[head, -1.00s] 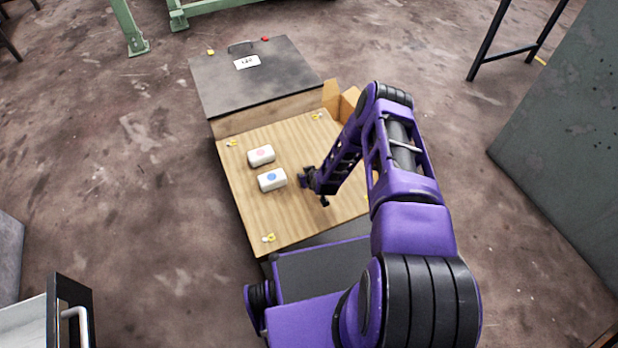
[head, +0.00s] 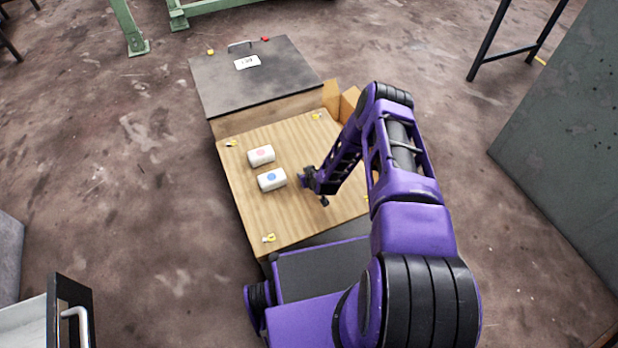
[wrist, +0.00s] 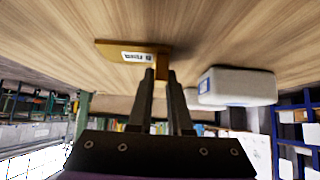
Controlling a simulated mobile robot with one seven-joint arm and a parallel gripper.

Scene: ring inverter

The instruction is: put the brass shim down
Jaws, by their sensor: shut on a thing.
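The brass shim (wrist: 115,50) shows in the wrist view as a flat brass-coloured piece with a small white label, and part of it runs between my fingers. My gripper (wrist: 163,75) is shut on it. The shim is at or very close to the wooden board (wrist: 225,30); I cannot tell whether it touches. In the head view my gripper (head: 305,179) is low over the board (head: 290,222), just right of the two white blocks. The shim cannot be made out there.
A white block with a blue mark (head: 271,180) stands close to my gripper, and also shows in the wrist view (wrist: 240,88). A white block with a red mark (head: 261,155) is behind it. A dark-topped box (head: 270,80) borders the board's far side.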

